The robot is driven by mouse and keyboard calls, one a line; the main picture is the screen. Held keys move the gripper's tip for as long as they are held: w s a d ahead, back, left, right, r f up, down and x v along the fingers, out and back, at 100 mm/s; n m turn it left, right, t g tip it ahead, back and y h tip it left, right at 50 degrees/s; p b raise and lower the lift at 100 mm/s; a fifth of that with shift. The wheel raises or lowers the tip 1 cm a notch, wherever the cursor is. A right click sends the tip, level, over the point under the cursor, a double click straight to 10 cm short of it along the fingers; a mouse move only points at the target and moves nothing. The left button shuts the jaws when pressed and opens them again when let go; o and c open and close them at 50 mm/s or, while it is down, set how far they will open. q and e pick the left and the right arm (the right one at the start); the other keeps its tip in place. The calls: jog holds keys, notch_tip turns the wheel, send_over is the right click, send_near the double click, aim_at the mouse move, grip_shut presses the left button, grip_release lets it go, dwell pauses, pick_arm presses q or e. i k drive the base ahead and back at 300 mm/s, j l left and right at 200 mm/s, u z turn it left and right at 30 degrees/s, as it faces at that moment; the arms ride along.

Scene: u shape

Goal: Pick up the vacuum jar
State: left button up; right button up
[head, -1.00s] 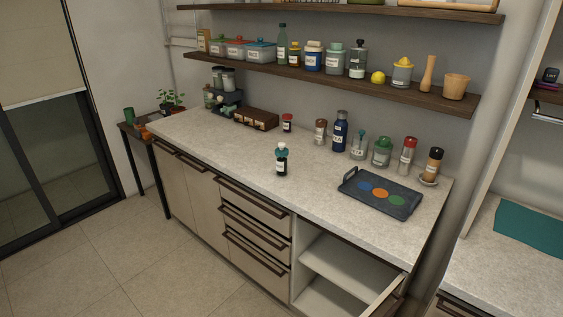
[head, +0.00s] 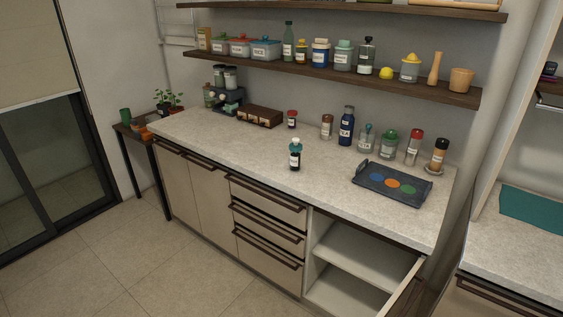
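I cannot tell for certain which container is the vacuum jar, as the labels are too small to read. On the counter's back right stand a clear jar with a teal stick-like top (head: 367,139) and a clear jar with a green lid (head: 388,144). On the lower wall shelf stand a glass jar with a tall dark top (head: 366,56) and a pale jar with a green lid (head: 343,56). All stand upright. Neither of my grippers is in view.
A dark tray with coloured discs (head: 391,186) lies at the counter's right. A cabinet door (head: 403,292) stands open below. The counter's front left and the floor (head: 130,265) are clear.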

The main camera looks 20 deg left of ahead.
aim_at(294, 157)
jog(key=j, duration=0.55)
jog(key=k+j, duration=0.1)
jog(key=j, duration=0.45)
jog(key=i+j, duration=0.1)
jog(key=j, duration=0.25)
jog(key=i+j, duration=0.1)
jog(key=j, duration=0.25)
jog(key=i+j, duration=0.1)
jog(key=j, duration=0.25)
jog(key=i+j, duration=0.75)
jog(key=j, duration=0.25)
